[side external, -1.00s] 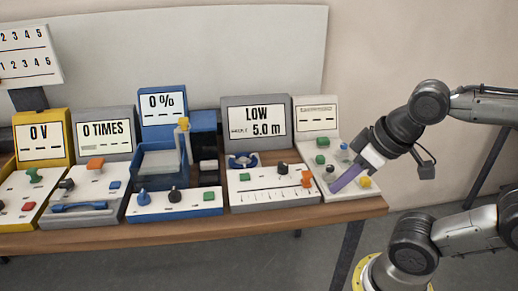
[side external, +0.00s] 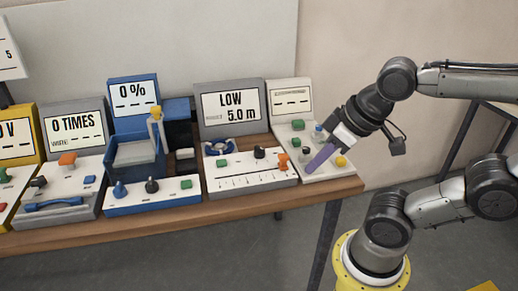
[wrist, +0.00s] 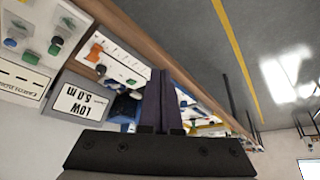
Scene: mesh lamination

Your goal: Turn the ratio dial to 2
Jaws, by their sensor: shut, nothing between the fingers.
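My gripper (side external: 309,169) has long purple fingers, shut and empty, pointing down and left over the front of the cream device (side external: 314,172) at the right end of the table in the side view. That panel carries green buttons (side external: 297,125), a blue knob (side external: 319,128), a dark knob (side external: 304,154) and a yellow button (side external: 341,160). The fingers hide part of it; contact cannot be told. The labels are too small to read, so I cannot tell which knob is the ratio dial. The wrist view shows the fingers (wrist: 160,90) and the cream device's display (wrist: 22,78) at left.
Left of the cream device stands a grey device with a "LOW 5.0 m" display (side external: 230,105). Farther left are a blue device (side external: 134,94) reading 0 %, a grey one reading 0 TIMES (side external: 77,130), and a yellow one (side external: 18,135). The table edge (side external: 330,190) is close in front.

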